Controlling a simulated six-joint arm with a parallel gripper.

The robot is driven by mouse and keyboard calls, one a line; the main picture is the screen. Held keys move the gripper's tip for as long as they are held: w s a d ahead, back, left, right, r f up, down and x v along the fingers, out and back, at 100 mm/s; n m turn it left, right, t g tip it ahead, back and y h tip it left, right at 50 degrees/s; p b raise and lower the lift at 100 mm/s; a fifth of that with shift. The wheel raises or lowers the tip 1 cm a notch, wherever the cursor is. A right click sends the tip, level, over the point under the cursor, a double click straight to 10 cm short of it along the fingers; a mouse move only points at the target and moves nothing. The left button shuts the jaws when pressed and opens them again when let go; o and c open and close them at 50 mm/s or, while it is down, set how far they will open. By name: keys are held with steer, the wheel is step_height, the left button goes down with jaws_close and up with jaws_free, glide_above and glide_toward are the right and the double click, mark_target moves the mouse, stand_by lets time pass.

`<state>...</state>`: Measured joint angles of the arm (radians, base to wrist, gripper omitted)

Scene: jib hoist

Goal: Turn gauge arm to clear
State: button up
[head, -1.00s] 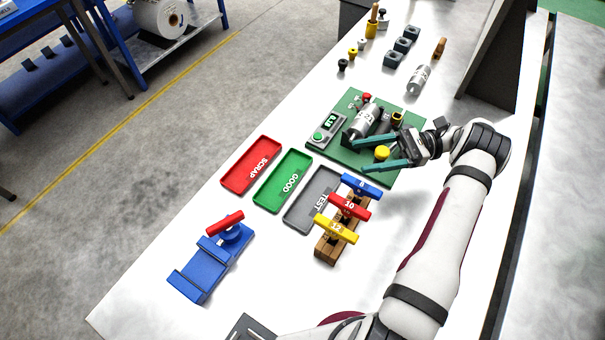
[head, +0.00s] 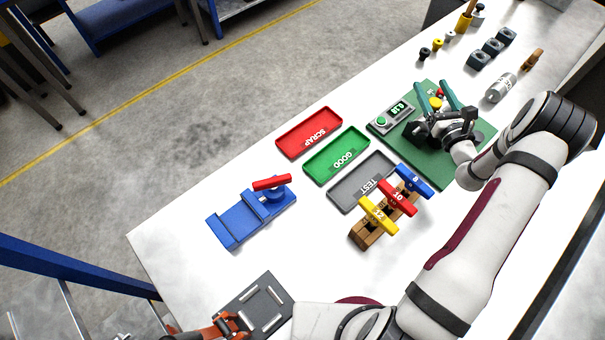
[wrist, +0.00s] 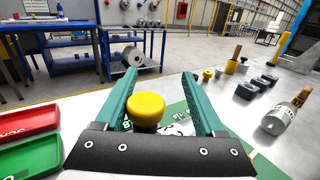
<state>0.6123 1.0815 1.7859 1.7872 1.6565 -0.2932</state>
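The gauge stands on a green base board (head: 470,150) with a lit display box (head: 391,116). A yellow round knob (head: 435,103), seemingly on the gauge arm, stands over the board's back part; it also shows in the wrist view (wrist: 146,108). My gripper (head: 432,84) has its teal fingers spread with the knob between them. In the wrist view (wrist: 159,75) the knob is nearer the left finger, with a clear gap to the right finger. My gripper hides most of the gauge arm and its cradle. A red knob (head: 440,91) shows just behind the yellow one.
The red SCRAP tray (head: 309,132), green GOOD tray (head: 336,155) and grey TEST tray (head: 362,182) lie left of the board. A rack (head: 371,233) with coloured T-handles stands in front. A silver cylinder (head: 501,87) and dark blocks (head: 492,46) lie behind.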

steer(key=d+m+h, duration=0.1)
steer(key=h, duration=0.1)
steer(key=w+d+m+h, duration=0.1)
steer(key=h, duration=0.1)
steer(key=shift+d+m, duration=0.3)
steer(key=shift+d, duration=0.05)
steer(key=s, duration=1.4)
steer(key=s+a+r+n+g+y, duration=0.1)
steer(key=a+r+n+g+y, duration=0.1)
steer(key=a+r+n+y, duration=0.35)
steer(key=s+a+r+n+g+y, duration=0.1)
steer(key=a+r+n+y, duration=0.15)
steer(key=a, duration=0.55)
steer(key=a+r+n+g+y, duration=0.2)
steer(key=a+r+n+y, duration=0.1)
steer(key=a+y, duration=0.25)
steer(key=s+a+r+n+g+h, duration=0.1)
steer(key=s+a+r+n+g, duration=0.1)
steer(key=s+a+n+g, duration=1)
steer(key=s+g, duration=0.1)
steer(key=s, duration=0.4)
steer(key=shift+a, duration=0.25)
steer(key=shift+h, duration=0.25)
